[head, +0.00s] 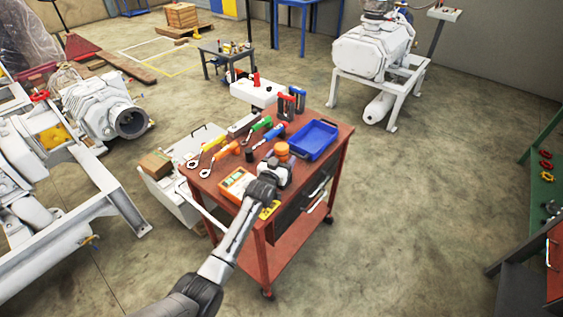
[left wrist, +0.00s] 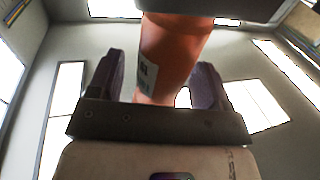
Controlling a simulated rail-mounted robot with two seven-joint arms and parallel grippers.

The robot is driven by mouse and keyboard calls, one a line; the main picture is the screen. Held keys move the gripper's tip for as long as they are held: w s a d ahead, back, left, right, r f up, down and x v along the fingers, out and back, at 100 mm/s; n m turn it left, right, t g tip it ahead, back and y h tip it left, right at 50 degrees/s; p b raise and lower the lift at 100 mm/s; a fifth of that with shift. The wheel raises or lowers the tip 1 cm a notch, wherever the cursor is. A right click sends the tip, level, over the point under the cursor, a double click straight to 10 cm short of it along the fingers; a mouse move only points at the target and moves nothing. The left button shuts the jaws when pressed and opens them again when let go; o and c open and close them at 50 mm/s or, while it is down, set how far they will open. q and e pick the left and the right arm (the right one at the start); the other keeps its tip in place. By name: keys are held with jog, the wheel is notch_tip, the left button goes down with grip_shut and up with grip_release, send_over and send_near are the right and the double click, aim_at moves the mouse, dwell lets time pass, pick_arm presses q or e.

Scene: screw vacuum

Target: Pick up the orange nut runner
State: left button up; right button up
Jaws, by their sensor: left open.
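The orange nut runner shows in the head view as a short orange top (head: 282,150) just beyond my left gripper (head: 277,172), at the right part of the red cart. In the left wrist view its orange body (left wrist: 172,55), with a small white label, stands between the two dark fingers of my left gripper (left wrist: 158,82). The fingers are open, one on each side of it, and a gap shows at least on the left. The gripper hides its lower part in the head view. My right gripper is not in view.
The red cart top (head: 205,180) also carries wrenches with coloured handles, a blue tray (head: 313,139), two upright power tools (head: 292,103) and an orange-and-white box (head: 236,184) close to my left arm. Open floor lies right of the cart.

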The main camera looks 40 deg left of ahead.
aim_at(281, 146)
pick_arm(q)
jog(key=shift+c, duration=0.2)
jog(key=shift+r, duration=0.1)
grip_shut()
dwell(0.5)
notch_tip(281, 146, up, 9)
jog(key=shift+f+p, duration=0.2)
jog(key=shift+p, duration=0.65)
jog(key=shift+r, duration=0.7)
